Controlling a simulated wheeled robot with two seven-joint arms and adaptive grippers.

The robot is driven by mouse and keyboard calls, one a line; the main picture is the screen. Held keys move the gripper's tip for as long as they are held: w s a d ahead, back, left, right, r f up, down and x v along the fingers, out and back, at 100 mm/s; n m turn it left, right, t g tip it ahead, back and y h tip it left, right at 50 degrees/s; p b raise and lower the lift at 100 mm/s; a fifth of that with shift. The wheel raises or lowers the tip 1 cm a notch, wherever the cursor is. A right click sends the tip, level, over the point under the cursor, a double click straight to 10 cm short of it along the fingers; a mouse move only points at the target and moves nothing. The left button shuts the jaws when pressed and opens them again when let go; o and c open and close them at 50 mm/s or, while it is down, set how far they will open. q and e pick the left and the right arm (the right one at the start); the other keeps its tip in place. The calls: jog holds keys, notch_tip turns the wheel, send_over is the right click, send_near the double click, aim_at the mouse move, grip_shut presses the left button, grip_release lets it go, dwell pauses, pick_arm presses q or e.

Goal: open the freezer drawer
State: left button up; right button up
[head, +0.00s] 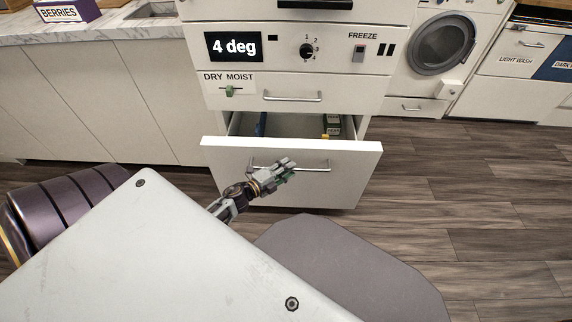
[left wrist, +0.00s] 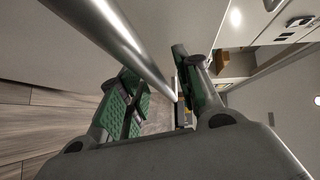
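The white lower drawer (head: 230,170) of the appliance stands pulled partly out in the head view, showing its inside. It has a metal bar handle (head: 318,166) on its front. My left gripper (head: 284,172) is at the handle. In the left wrist view the handle bar (left wrist: 135,45) runs between the two green-padded fingers of my left gripper (left wrist: 163,95). The fingers stand apart with the bar between them, and a gap shows beside the bar. Whether a pad touches the bar is unclear. My right gripper is not in view.
A shut upper drawer (head: 335,92) labelled DRY MOIST sits above, under a control panel (head: 275,50). Small boxes (head: 332,125) lie inside the open drawer. A counter with cabinets (head: 120,90) stands at left, a washer (head: 440,45) at right. Wooden floor (head: 470,190) is clear at right.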

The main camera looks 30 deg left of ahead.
pick_arm(q)
jog(key=v, duration=1.2)
dwell(0.6)
dwell(0.5)
